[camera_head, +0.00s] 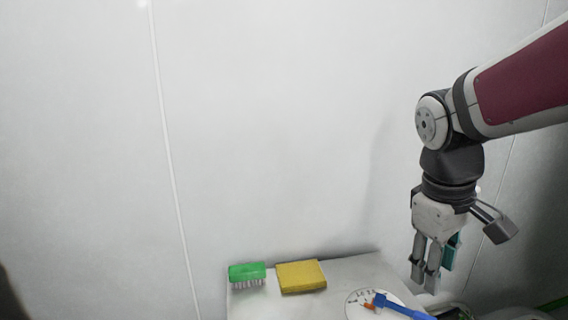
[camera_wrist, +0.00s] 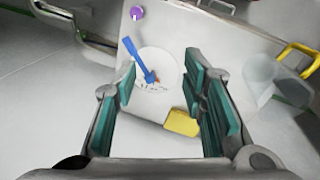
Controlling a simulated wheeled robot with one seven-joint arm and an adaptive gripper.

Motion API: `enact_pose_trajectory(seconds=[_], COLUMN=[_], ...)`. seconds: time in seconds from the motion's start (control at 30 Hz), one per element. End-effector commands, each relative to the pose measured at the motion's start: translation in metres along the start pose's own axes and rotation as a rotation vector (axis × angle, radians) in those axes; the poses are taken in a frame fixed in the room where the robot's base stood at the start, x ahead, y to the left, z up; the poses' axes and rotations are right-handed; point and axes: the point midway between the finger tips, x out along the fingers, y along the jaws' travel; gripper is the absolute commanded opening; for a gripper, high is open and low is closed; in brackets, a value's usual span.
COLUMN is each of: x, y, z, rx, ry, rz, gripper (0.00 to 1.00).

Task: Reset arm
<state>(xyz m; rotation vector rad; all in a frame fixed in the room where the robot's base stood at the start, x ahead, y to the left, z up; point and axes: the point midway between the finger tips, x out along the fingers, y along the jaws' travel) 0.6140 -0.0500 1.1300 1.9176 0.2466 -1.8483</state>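My gripper (camera_head: 424,281) hangs from the arm at the right of the head view, pointing down. It is above and beside the right side of the white table (camera_head: 345,270). In the wrist view my gripper (camera_wrist: 160,72) has its teal-padded fingers spread apart, with nothing held between them. Below them is the table top, with a blue-handled tool (camera_wrist: 138,58) lying on a round white disc (camera_wrist: 165,68). The same tool (camera_head: 405,308) shows in the head view, with an orange bit at its tip.
A green brush (camera_head: 247,272) and a yellow block (camera_head: 301,277) sit on the table's back left. The wrist view also shows a purple round thing (camera_wrist: 137,13), a grey container (camera_wrist: 262,72) and a yellow handle (camera_wrist: 300,52). Free space lies left of the arm before the white wall.

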Motion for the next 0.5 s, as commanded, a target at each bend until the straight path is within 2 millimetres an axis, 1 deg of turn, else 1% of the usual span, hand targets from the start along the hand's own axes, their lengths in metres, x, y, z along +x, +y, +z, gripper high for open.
enact_pose_trajectory(seconds=[0.03,0.2,0.3,0.4,0.5], x=[-0.011,-0.032,-0.039,-0.042,-0.042], y=[-0.010,-0.043,-0.061,-0.077,-0.089], z=[0.013,0.051,0.071,0.087,0.099], rx=[0.045,0.210,0.301,0.379,0.438], ry=[0.034,0.140,0.201,0.253,0.290], rz=[0.001,-0.020,-0.042,-0.066,-0.087], gripper=[0.38,0.38,0.38,0.38,0.38])
